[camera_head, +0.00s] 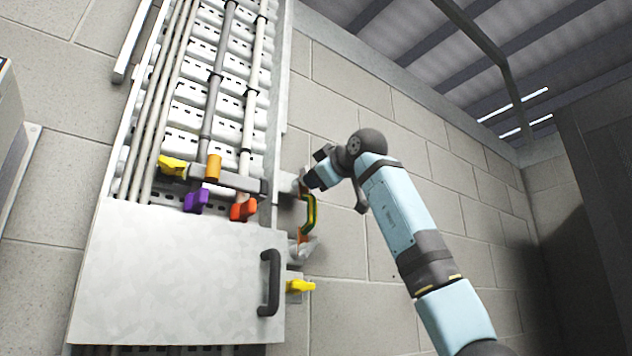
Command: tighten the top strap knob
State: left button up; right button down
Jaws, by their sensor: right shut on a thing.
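A short green-and-yellow strap (310,213) runs vertically beside the right edge of the cabinet. My right gripper (304,186) is at the upper end of this strap, reaching in from the right, and is shut on the top strap knob there. The gripper's fingers hide most of that knob, so its angle cannot be told. At the strap's lower end are a small orange part and a grey knob-like piece (302,250). My left gripper is not in view.
A pale cabinet panel with a dark handle (269,283) is at lower left. A yellow lever (300,286) sticks out below the strap. Yellow, purple (196,201) and orange-red (243,208) handles sit above the panel. The block wall at right is bare.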

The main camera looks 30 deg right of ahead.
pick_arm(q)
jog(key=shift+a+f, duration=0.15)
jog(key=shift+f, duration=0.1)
pick_arm(e)
jog(key=shift+m, duration=0.6)
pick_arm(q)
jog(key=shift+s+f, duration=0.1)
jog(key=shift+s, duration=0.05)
pick_arm(e)
jog(key=c, duration=1.1)
grip_release()
jog(key=shift+c, duration=0.2)
pick_arm(q)
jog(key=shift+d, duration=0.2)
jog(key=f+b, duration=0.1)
jog(key=b, duration=0.2)
pick_arm(e)
jog(key=s+d, duration=0.2)
jog(key=s, duration=1.1)
jog(key=shift+s, duration=0.35)
